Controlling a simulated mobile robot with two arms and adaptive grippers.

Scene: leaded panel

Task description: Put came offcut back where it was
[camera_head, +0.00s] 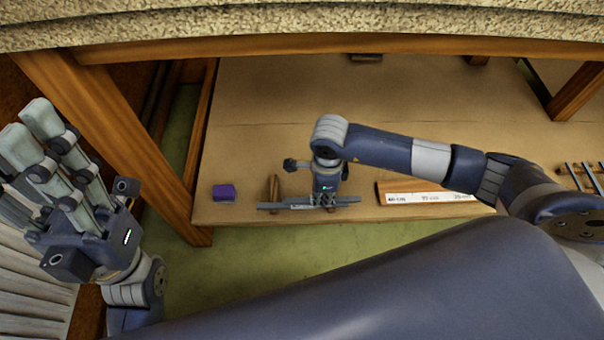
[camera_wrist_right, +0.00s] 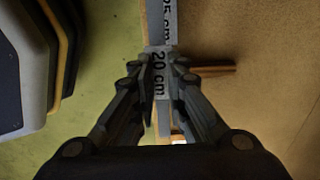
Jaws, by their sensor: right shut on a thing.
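The came offcut (camera_head: 276,207) is a thin grey strip lying left to right at the front edge of a low tan shelf. My right gripper (camera_head: 326,203) is over the strip and shut on it. In the right wrist view, the fingers of my right gripper (camera_wrist_right: 160,90) close on either side of a narrow grey strip with the lettering "20 cm"; "25 cm" shows farther up. I cannot tell whether all that lettering is on the offcut. The fingers hide part of the strip. My left gripper (camera_head: 55,165) is empty with its fingers spread, at the far left, away from the shelf.
An upright wooden piece (camera_head: 273,188) stands just behind the strip. A labelled wooden piece (camera_head: 430,197) is to the right. A thick tabletop (camera_head: 300,25) and wooden legs frame the space.

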